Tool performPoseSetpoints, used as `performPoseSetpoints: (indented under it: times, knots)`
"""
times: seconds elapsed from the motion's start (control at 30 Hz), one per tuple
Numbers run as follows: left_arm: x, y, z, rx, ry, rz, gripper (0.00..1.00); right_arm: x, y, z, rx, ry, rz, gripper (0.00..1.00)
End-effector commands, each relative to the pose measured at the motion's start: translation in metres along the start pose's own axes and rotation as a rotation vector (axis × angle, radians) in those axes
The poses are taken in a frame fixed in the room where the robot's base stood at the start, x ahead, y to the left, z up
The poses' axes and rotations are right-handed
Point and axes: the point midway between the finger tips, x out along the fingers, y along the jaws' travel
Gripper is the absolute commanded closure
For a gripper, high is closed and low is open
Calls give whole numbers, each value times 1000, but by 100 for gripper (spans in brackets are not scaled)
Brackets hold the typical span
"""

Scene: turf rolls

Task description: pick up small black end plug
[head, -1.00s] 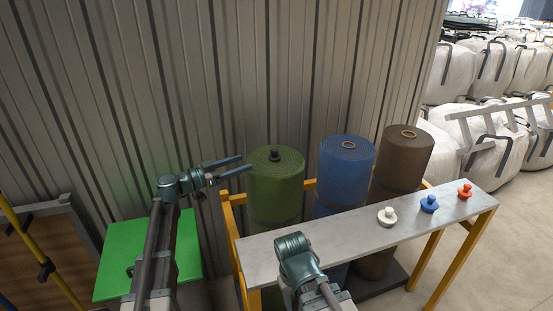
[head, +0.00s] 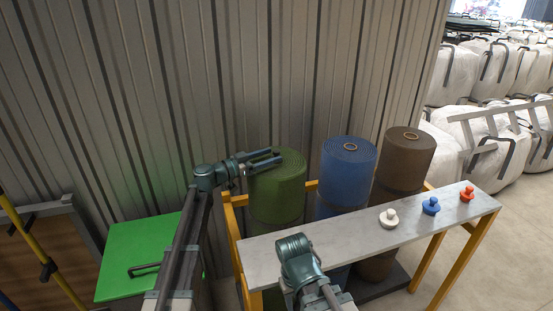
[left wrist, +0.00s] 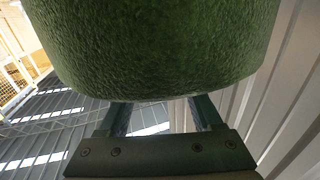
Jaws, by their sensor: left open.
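The small black end plug does not show clearly now; my left gripper covers the top middle of the green roll, where the plug stood a second ago. My left gripper (head: 279,156) is open, with its two fingers reaching right across the top of the green roll (head: 279,190). In the left wrist view, the green roll (left wrist: 155,45) fills the upper middle, beyond the open fingers (left wrist: 163,108). No plug shows between them there. My right arm's teal wrist is over the grey bench, but its fingers cannot be seen.
A blue roll (head: 345,180) and a brown roll (head: 403,165) stand right of the green one. The grey bench (head: 345,232) in front carries a white plug (head: 389,218), a blue plug (head: 430,205) and an orange plug (head: 467,194). A ribbed wall stands close behind.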

Motion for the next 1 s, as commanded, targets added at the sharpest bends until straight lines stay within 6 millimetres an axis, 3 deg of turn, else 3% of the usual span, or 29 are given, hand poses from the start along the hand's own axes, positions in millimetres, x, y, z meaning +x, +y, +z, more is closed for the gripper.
performPoseSetpoints:
  times: [0.2, 0.43, 0.8, 1.0]
  knots:
    - [32, -1, 0, 0, 0, 1, 34, 0, 0, 0, 0, 0, 0, 50]
    - [34, 0, 0, 0, 0, 0, 34, 0, 0, 0, 0, 0, 0, 50]
    - [33, 0, 0, 0, 0, 0, 98, 0, 0, 0, 0, 0, 0, 50]
    - [33, 0, -1, 0, 0, 0, 100, 0, 0, 0, 0, 0, 0, 50]
